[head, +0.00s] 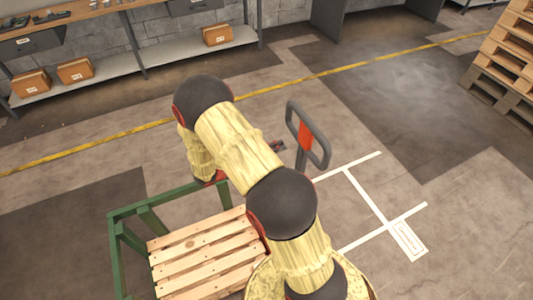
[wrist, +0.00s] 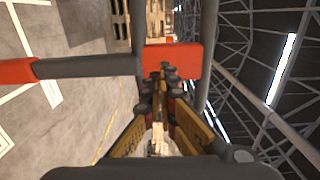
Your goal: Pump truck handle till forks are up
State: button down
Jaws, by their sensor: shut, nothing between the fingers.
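The truck handle (head: 320,143) is a dark grey loop with a red centre piece, standing upright right of my arm in the head view. In the wrist view its grey bars and red piece (wrist: 184,61) lie across the picture just beyond my fingers. My gripper (wrist: 165,75) is shut with nothing between the fingers, and its tips lie close to the handle. I cannot tell whether they touch it. In the head view my gripper (head: 279,146) shows only as a small dark tip left of the handle. The forks and truck body are hidden.
A wooden slatted pallet (head: 205,255) lies by a green frame (head: 150,209) at lower left. White floor markings (head: 368,200) are right of the handle. A workbench with boxes (head: 75,70) stands at the back left. Stacked pallets (head: 505,55) stand far right. Floor between is clear.

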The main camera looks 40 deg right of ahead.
aim_at(302, 138)
jog(key=b+x, duration=0.1)
jog(key=x, duration=0.5)
jog(key=shift+d+b, duration=0.1)
jog(key=shift+b, duration=0.3)
jog(key=shift+s+d, duration=0.1)
jog(key=shift+d, duration=0.15)
jog(key=shift+s+d+r+p, duration=0.15)
jog(key=shift+d+r+p, duration=0.05)
jog(key=shift+d+p, duration=0.25)
jog(key=s+d+f+y+p, duration=0.1)
jog(key=s+d+f+p, duration=0.1)
jog(key=d, duration=0.8)
jog(key=s+d+f+t+y+p, duration=0.1)
jog(key=s+d+f+y+p, duration=0.1)
jog(key=d, duration=0.7)
jog(key=s+d+f+y+p, duration=0.2)
jog(key=s+d+f+p, duration=0.1)
jog(key=d, duration=0.7)
jog(key=shift+s+d+f+t+p, duration=0.4)
jog(key=shift+s+p, duration=0.25)
jog(key=shift+s, duration=0.55)
jog(key=shift+a+r, duration=0.1)
jog(key=shift+r, duration=0.05)
